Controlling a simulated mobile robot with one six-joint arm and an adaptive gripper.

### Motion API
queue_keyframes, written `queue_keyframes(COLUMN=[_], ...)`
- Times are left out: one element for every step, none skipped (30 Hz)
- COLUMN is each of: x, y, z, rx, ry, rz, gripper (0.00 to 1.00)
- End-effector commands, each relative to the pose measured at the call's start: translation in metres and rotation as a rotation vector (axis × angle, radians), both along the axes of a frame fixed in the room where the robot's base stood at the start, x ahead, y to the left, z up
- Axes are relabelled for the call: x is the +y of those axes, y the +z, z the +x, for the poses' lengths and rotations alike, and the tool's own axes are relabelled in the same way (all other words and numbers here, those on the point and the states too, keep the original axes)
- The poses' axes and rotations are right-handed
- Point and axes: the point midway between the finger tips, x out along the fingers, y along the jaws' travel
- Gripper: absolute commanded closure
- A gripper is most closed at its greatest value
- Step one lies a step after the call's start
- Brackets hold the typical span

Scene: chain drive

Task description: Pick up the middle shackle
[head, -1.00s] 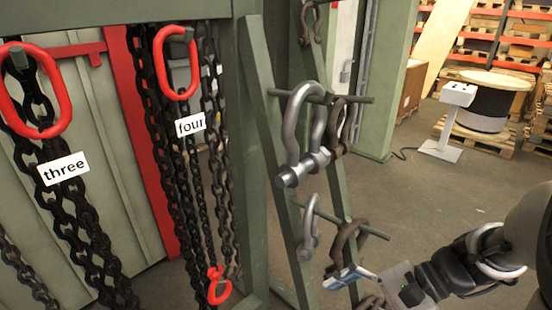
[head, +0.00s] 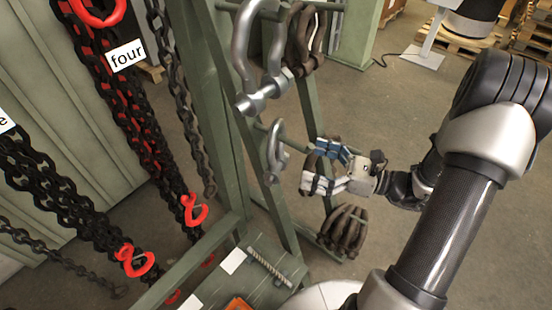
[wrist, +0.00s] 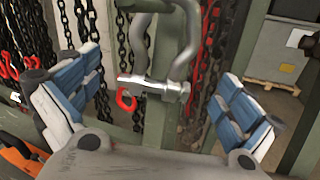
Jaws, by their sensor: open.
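A green rack holds shackles on pegs at several heights. The silver shackle (head: 275,152) on the middle peg hangs with its bow upward. My gripper (head: 323,169) is open and empty to its right, in front of brown shackles that it partly hides. In the wrist view, a silver shackle (wrist: 140,45) hangs upright with its pin across the bottom, seen between the spread blue-and-white fingers of my gripper (wrist: 160,98). I cannot tell from that view how far apart they are, but no finger touches it.
A larger silver shackle (head: 241,50) and brown shackles (head: 306,38) hang above. More brown shackles (head: 343,230) hang below. Black chains (head: 130,110) with red hooks (head: 135,262) fill the left.

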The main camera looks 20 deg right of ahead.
Motion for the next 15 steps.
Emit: queue_keyframes(x=[0.010, 0.015, 0.020, 0.024, 0.026, 0.029, 0.031, 0.033, 0.034, 0.035, 0.036, 0.039, 0.042, 0.046, 0.051], y=[0.000, 0.000, 0.000, 0.000, 0.000, 0.000, 0.000, 0.000, 0.000, 0.000, 0.000, -0.001, -0.001, -0.002, -0.003], z=[0.006, 0.009, 0.013, 0.016, 0.018, 0.021, 0.022, 0.023, 0.024, 0.025, 0.026, 0.028, 0.030, 0.033, 0.037], rx=[0.001, 0.001, 0.001, 0.001, 0.001, 0.000, 0.000, 0.000, 0.000, 0.000, 0.000, 0.000, 0.000, 0.000, 0.000], ry=[0.005, 0.005, 0.004, 0.005, 0.004, 0.003, 0.003, 0.002, 0.001, 0.001, 0.001, 0.003, 0.004, 0.004, 0.006], rz=[-0.001, -0.001, -0.001, -0.001, -0.001, -0.002, -0.002, -0.001, -0.001, -0.001, -0.001, -0.002, -0.002, -0.002, -0.001], gripper=[0.00, 0.00, 0.00, 0.00, 0.00, 0.00, 0.00, 0.00, 0.00, 0.00, 0.00, 0.00, 0.00, 0.00, 0.00])
